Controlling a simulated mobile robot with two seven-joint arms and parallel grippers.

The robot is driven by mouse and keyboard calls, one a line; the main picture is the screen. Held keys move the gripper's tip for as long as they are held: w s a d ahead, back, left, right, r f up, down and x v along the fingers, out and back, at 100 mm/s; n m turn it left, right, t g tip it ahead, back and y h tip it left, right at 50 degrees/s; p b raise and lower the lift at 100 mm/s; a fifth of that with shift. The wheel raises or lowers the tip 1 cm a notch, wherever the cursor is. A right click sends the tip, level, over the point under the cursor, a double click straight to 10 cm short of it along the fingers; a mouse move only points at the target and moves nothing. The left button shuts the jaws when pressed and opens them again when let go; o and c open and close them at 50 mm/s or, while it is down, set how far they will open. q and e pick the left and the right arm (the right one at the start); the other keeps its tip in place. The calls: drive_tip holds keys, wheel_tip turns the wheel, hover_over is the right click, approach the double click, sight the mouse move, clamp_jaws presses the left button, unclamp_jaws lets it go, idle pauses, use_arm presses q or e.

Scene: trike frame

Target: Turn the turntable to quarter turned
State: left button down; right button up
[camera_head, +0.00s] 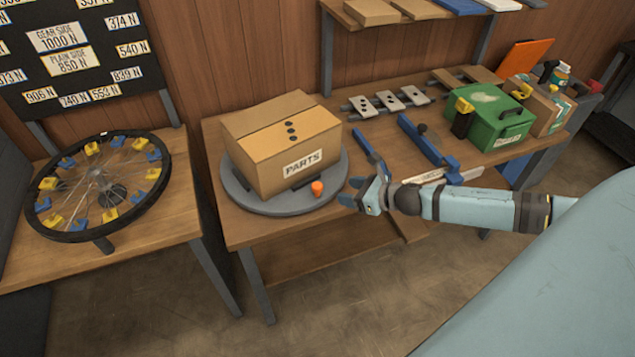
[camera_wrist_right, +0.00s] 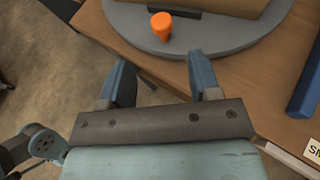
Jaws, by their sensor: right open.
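The turntable (camera_head: 258,206) is a round grey disc on the wooden table, with a cardboard box (camera_head: 290,160) labelled PARTS standing on it. An orange knob (camera_head: 317,188) stands up near the disc's front right rim. My right gripper (camera_head: 350,196) is at the disc's right edge, pointing left toward the knob and apart from it. In the right wrist view the blue fingers (camera_wrist_right: 162,82) are spread with nothing between them. The knob (camera_wrist_right: 161,26) shows ahead of them on the disc (camera_wrist_right: 235,40). The box hides the disc's back part. My left gripper is not in view.
A spoked wheel (camera_head: 60,225) with yellow and blue clips lies on the left table. Blue clamps (camera_head: 430,145), a green box (camera_head: 495,115) and grey plates (camera_head: 388,100) occupy the table right of the turntable. Bare wood shows in front of the disc.

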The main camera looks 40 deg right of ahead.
sight(321, 186)
drive_tip(key=p+x, duration=0.1)
drive_tip(key=x, duration=0.9)
drive_tip(key=shift+w, duration=0.1)
drive_tip(key=shift+w+a+f, duration=0.15)
drive_tip(key=shift+w+f, duration=0.1)
drive_tip(key=shift+w, duration=0.15)
clamp_jaws()
drive_tip(key=shift+d, duration=0.2)
